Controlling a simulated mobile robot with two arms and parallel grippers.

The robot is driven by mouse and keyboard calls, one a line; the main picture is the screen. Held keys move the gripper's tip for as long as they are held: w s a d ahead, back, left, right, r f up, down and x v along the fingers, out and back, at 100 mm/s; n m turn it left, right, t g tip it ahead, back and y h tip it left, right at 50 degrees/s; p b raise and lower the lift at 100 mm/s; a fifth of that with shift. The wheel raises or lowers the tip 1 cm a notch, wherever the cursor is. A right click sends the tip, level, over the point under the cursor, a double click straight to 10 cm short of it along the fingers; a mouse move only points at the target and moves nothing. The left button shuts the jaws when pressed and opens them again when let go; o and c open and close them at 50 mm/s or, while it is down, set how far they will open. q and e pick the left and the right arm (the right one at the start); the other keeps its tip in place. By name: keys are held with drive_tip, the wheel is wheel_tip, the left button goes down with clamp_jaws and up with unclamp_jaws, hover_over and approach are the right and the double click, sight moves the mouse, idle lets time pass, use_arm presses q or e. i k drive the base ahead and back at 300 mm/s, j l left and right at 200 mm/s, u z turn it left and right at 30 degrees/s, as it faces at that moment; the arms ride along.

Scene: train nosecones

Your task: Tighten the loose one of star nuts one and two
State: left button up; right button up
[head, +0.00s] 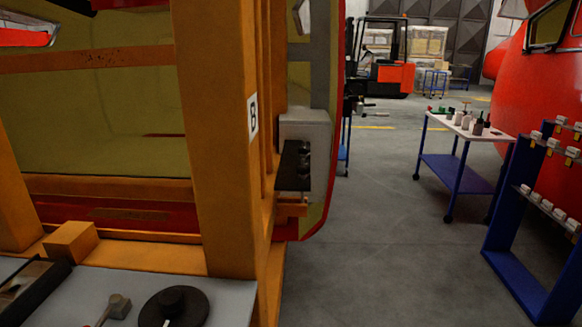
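No star nut can be made out for certain. Small dark knob-like shapes (303,158) sit at a black plate (288,166) on the orange frame's right side, below a grey box (306,127). They are too small to tell whether they are star nuts, or which is loose. The orange post (224,150) beside them carries a white label "B" (253,116). Neither of my grippers is in view.
A white-topped blue cart (470,126) and a blue rack (507,255) stand right. A forklift (393,75) is behind. The middle floor is clear.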

sight(303, 171)
drive_tip(key=i+l+u, duration=0.2)
drive_tip(key=u, duration=0.2)
drive_tip(key=i+l+u, duration=0.15)
drive_tip(key=l+u, duration=0.3)
